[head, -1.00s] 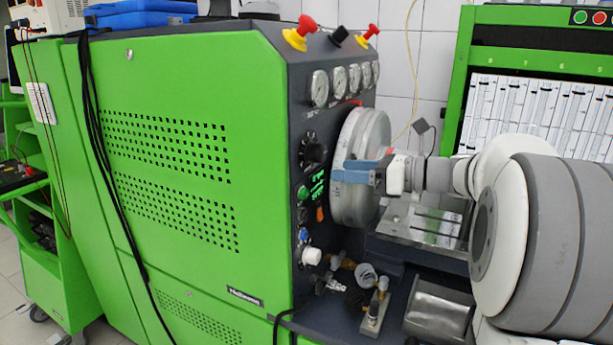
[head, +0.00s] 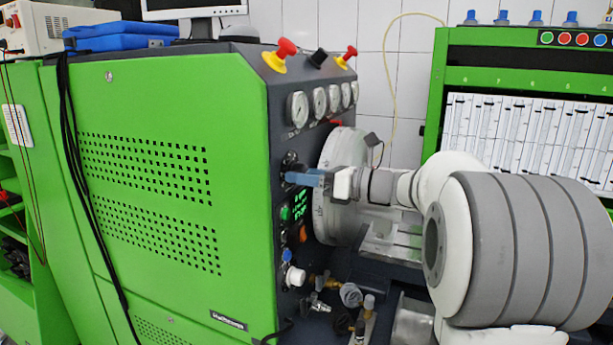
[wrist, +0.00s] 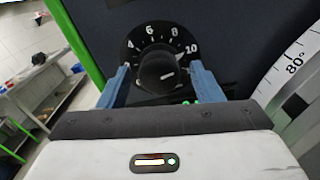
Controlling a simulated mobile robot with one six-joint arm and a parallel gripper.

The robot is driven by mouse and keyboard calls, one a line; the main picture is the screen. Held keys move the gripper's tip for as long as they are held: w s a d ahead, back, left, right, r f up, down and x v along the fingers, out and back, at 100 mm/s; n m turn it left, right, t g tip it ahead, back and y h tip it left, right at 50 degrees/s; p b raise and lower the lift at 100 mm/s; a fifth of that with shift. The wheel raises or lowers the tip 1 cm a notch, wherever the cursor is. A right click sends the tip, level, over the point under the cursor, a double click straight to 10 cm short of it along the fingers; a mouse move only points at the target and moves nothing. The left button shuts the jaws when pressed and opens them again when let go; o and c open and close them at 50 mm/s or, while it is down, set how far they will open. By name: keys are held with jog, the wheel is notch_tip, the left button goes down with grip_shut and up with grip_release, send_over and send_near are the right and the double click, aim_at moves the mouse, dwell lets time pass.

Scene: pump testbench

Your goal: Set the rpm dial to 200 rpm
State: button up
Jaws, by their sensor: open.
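The rpm dial is a black knob (wrist: 157,72) on a round black scale with white numbers, 4, 6, 8 and 10 being readable in the wrist view. In the head view the dial (head: 291,160) shows on the dark panel edge, partly hidden by my fingers. My gripper (wrist: 160,70) is open, with one blue finger on each side of the knob. I cannot tell whether the fingers touch it. The gripper (head: 297,178) reaches the panel from the right in the head view.
A small green-lit display (head: 299,206), too small to read, sits below the dial, with a white knob (head: 295,276) lower down. A large graduated wheel (head: 338,215) stands close to the right of my gripper. Gauges (head: 297,108) and red-topped buttons (head: 286,48) are above.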

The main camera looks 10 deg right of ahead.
jog(key=shift+c, duration=0.4)
jog(key=c, duration=0.9)
jog(key=shift+f+n, duration=0.1)
jog(key=shift+n, duration=0.2)
